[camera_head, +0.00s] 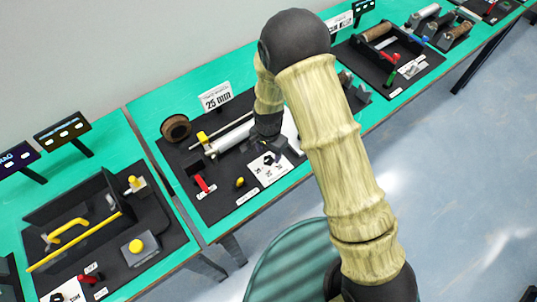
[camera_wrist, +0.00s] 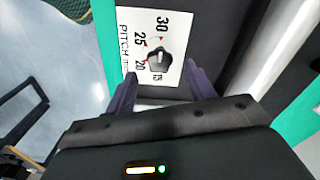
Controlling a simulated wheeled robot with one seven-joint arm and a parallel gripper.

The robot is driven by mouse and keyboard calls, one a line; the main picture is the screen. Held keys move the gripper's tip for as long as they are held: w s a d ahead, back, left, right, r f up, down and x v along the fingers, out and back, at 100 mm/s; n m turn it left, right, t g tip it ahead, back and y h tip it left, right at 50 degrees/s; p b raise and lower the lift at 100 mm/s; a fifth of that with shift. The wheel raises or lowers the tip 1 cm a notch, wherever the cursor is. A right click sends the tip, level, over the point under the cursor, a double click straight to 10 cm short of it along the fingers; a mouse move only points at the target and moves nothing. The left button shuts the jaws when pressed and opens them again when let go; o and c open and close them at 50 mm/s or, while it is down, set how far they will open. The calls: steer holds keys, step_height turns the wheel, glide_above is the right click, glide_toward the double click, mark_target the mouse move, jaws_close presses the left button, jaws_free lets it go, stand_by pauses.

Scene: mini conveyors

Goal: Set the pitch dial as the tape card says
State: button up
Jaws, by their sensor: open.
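The tape card (camera_head: 216,97) stands at the back of the middle station and reads 25 mm. The pitch dial (camera_wrist: 158,59) is a dark knob on a white plate (camera_wrist: 132,18) marked PITCH, with 15, 20, 25 and 30 around it. I cannot tell for sure which number its pointer faces. The fingers do not close on the knob.
A silver roller (camera_wrist: 285,55) lies to the right of the plate in the wrist view. A red lever (camera_head: 202,184) and a yellow button (camera_head: 240,182) sit left of the plate. A brown tape roll (camera_head: 175,127) stands behind. Another station with yellow handles (camera_head: 70,230) is at left.

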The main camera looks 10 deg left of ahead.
mark_target(269, 159)
steer(key=shift+f, duration=1.7)
steer(key=c, duration=1)
steer(key=shift+o, duration=0.2)
